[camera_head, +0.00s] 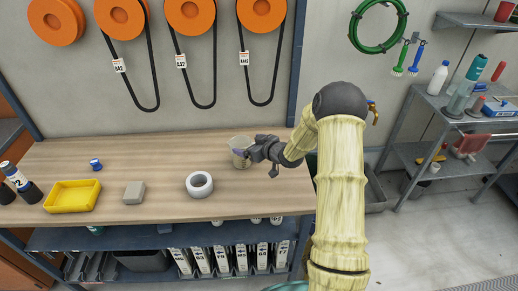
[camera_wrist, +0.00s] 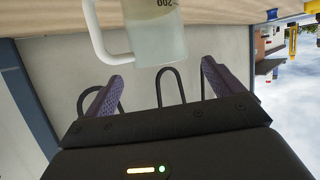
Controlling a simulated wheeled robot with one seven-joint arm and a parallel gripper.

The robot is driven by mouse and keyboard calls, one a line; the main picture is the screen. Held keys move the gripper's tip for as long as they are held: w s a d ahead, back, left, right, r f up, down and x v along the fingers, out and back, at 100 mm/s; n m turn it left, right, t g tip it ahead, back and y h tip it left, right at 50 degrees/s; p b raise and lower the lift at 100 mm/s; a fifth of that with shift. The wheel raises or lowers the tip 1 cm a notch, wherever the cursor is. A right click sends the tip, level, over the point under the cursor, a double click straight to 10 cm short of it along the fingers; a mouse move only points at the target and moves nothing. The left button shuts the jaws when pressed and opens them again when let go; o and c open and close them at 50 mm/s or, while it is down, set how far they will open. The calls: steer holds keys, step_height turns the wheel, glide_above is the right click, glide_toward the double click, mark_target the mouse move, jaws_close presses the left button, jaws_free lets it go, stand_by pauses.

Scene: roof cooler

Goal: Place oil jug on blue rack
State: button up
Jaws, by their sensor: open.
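The oil jug (camera_head: 239,163), a translucent pale measuring jug, stands upright on the wooden workbench, right of the tape roll. In the wrist view the jug (camera_wrist: 155,38) appears upside down at the top, with its white handle to the left and a 200 mark. My gripper (camera_head: 249,153) is at the jug's right side in the head view, partly covering it. In the wrist view its purple fingers (camera_wrist: 164,76) are spread, with the jug ahead of the gap; I cannot tell if they touch it. A blue shelf (camera_head: 130,238) under the bench may be the blue rack.
On the workbench (camera_head: 120,150) are a white tape roll (camera_head: 200,184), a grey block (camera_head: 134,192), a yellow tray (camera_head: 72,196) and dark bottles. Grey shelving (camera_head: 410,155) with bottles stands at right.

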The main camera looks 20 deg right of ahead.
steer(key=v, duration=0.5)
steer(key=shift+s+b, duration=0.25)
steer(key=shift+b, duration=0.05)
steer(key=shift+r, duration=0.1)
steer(key=s+a+r+m+g+h, duration=0.1)
steer(key=s+r+m+g+h, duration=0.1)
steer(key=s, duration=0.8)
steer(key=s+a+r+m+g+h, duration=0.1)
steer(key=s+g, duration=0.3)
steer(key=s, duration=0.6)
steer(key=s+a+r+m+g+h, duration=0.2)
steer(key=s+g+h, duration=0.1)
steer(key=s, duration=0.6)
steer(key=shift+s+a+r+m, duration=0.3)
steer(key=shift+s+a, duration=0.1)
